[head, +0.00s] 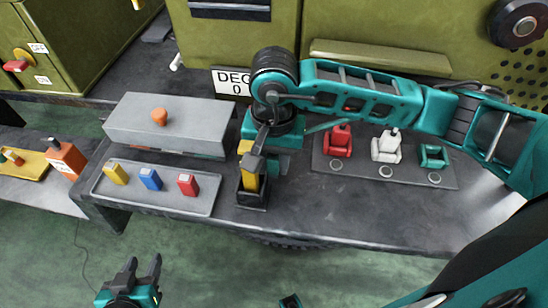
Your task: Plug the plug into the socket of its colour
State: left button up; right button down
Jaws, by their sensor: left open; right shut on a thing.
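My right gripper (252,172) points down at the middle of the bench and is shut on a yellow plug (250,184). The plug is at a small black holder (252,201); I cannot tell whether it is still inside it. The gripper and wrist partly hide the plug. To the left, a grey tray (133,198) carries a yellow block (116,174), a blue block (150,179) and a red block (187,185), which look like the sockets. My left gripper (143,264) is open and empty, in front of the bench at the lower left.
A grey box with an orange knob (160,117) stands behind the tray. A dark panel (350,177) with red, white and green fixtures lies right, under my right arm. Olive cabinets (340,25) close off the back. The bench front between holder and panel is clear.

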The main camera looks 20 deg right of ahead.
jog(key=shift+f, duration=0.25)
jog(key=c, duration=0.8)
grip_release()
jog(key=shift+r, duration=0.15)
jog(key=shift+c, duration=0.2)
